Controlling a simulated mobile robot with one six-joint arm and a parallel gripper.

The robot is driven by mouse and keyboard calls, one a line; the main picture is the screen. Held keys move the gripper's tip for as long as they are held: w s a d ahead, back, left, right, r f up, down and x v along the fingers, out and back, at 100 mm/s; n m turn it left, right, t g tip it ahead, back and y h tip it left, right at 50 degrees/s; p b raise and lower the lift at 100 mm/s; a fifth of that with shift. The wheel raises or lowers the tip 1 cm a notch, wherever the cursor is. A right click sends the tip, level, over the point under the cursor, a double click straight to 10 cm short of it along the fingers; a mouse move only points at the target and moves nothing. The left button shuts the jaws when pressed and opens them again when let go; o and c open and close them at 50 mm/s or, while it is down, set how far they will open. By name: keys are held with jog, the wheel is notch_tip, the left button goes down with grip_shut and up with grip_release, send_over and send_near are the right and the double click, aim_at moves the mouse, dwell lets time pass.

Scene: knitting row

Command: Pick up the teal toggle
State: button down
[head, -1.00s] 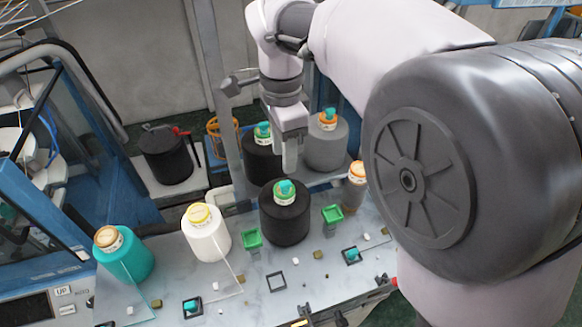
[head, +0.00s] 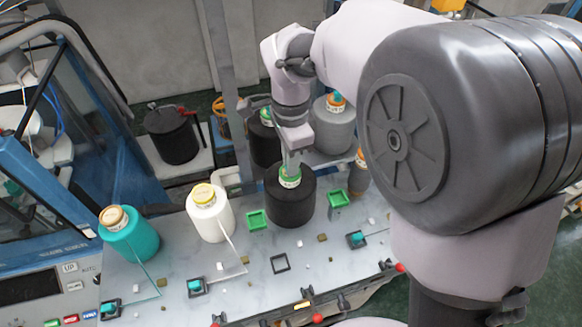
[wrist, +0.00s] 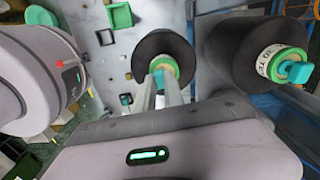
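A teal toggle tops the near black cone (head: 290,205), inside a green ring (head: 289,182). In the wrist view the teal toggle (wrist: 158,77) shows between the fingertips of my gripper (wrist: 160,88). My gripper (head: 291,162) points down over this cone, its fingers spread a little on either side of the toggle. In the head view the fingers partly hide it; contact cannot be made out. Other teal toggles show on the grey cone (head: 334,130), on the far black cone (head: 263,145), and in dark square frames on the plate (head: 195,286).
A white cone (head: 210,217) and a teal cone (head: 133,240) stand to the left. Green square trays (head: 258,219) (head: 338,199) flank the near black cone. An orange-topped cone (head: 361,170) is close on the right. A blue machine frame stands at left.

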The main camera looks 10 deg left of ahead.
dwell(0.3)
notch_tip(320, 180, up, 4)
jog(key=shift+s+f, duration=0.1)
jog(key=shift+f, duration=0.05)
jog(key=s+d+b, duration=0.1)
jog(key=s+d, duration=0.1)
jog(key=s, duration=0.5)
jog(key=s+d+r+b, duration=0.1)
jog(key=s+d+b, duration=0.1)
jog(key=s, duration=0.6)
jog(key=shift+d+r+b, duration=0.15)
jog(key=shift+d+b, duration=0.15)
jog(key=shift+d, duration=0.05)
